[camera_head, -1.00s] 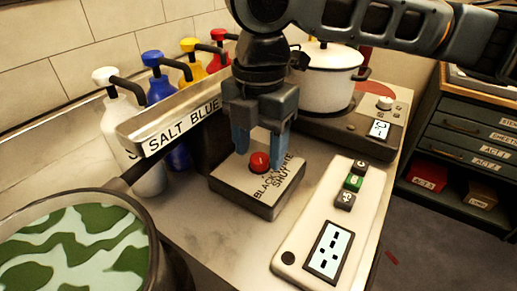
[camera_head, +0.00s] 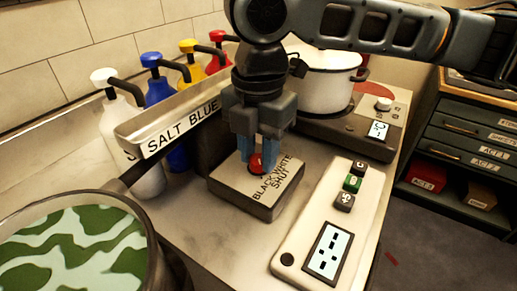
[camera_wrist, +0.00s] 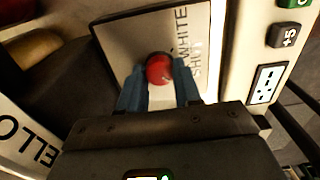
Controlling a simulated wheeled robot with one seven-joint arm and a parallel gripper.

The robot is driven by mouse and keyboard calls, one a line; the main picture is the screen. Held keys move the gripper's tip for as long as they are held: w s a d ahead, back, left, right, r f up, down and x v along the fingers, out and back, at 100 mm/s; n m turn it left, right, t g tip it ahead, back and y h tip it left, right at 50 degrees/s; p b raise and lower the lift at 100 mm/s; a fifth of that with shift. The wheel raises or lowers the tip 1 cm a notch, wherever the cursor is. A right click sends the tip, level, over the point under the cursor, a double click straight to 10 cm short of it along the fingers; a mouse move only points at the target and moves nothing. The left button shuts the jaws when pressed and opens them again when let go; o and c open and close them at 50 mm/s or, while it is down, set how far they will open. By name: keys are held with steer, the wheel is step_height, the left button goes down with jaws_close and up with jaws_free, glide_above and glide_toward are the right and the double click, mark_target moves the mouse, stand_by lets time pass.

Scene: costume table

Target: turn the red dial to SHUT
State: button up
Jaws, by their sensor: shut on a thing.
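The red dial (camera_head: 257,163) sits on top of a low grey box (camera_head: 240,192) whose top carries the words BLACK, WHITE and SHUT. My gripper (camera_head: 257,158) points down over the box, its blue fingers shut on the dial from both sides. In the wrist view the round red dial (camera_wrist: 159,69) shows between the two blue fingers (camera_wrist: 158,90). The words WHITE and SHUT are beside it there. Which word the dial points to cannot be told, as the fingers cover part of it.
A labelled trough (camera_head: 170,133) and several pump bottles (camera_head: 158,90) stand behind left. A pot of green-patterned liquid (camera_head: 75,250) is front left. A white pot (camera_head: 325,82) on a hotplate is behind right. A panel with buttons and display (camera_head: 325,225) lies right of the box.

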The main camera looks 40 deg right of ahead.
mark_target(259, 158)
steer(key=shift+n, duration=0.4)
steer(key=n+p, duration=0.1)
steer(key=n, duration=0.2)
steer(key=shift+n, duration=2.5)
steer(key=o, duration=1)
steer(key=shift+o, duration=0.2)
steer(key=shift+r, duration=0.1)
step_height(259, 158, up, 8)
steer(key=shift+f, duration=0.2)
